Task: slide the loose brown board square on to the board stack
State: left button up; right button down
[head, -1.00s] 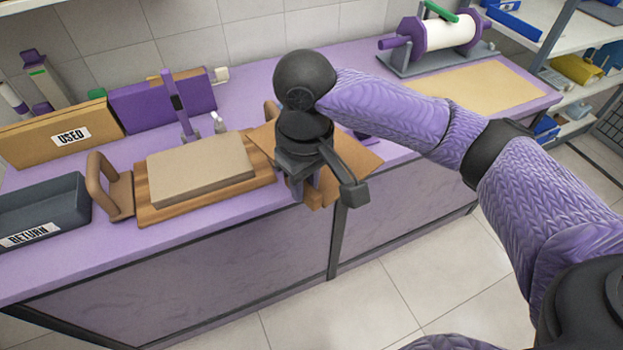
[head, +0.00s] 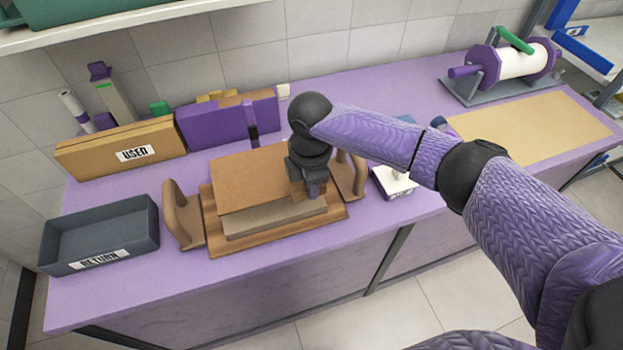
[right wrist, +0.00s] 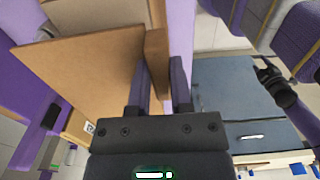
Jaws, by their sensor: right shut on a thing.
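The loose brown board (head: 250,178) lies over the beige board stack (head: 275,222), set back from its front edge so a beige strip shows in front. The stack sits on a wooden base (head: 210,228) with an upright handle at each side. My right gripper (head: 315,190) is shut on the right part of the brown board, inside the right handle (head: 348,178). In the right wrist view the brown board (right wrist: 85,75) spreads left of my fingers (right wrist: 160,85), and the beige stack (right wrist: 95,15) shows beyond. The board's contact with the stack is partly hidden. My left gripper is out of view.
A grey RETURN tray (head: 98,235) stands left of the base. A brown USED box (head: 120,150) and a purple box (head: 228,120) stand behind. A small white item (head: 392,180) is right of the handle. A roll holder (head: 500,72) stands at the back right.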

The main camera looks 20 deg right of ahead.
jog(key=shift+s+r, duration=0.1)
jog(key=shift+s, duration=0.15)
jog(key=shift+p, duration=0.35)
notch_tip(320, 180, down, 9)
jog(key=b, duration=0.4)
jog(key=shift+b, duration=0.35)
jog(key=shift+w+b, duration=0.45)
jog(key=shift+b, duration=0.05)
jog(key=shift+w, duration=0.4)
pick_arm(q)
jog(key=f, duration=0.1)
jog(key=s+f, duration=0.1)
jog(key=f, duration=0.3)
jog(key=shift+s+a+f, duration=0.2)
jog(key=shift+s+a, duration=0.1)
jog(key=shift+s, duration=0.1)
pick_arm(e)
jog(key=shift+r, duration=0.15)
jog(key=shift+c, duration=2.2)
grip_release()
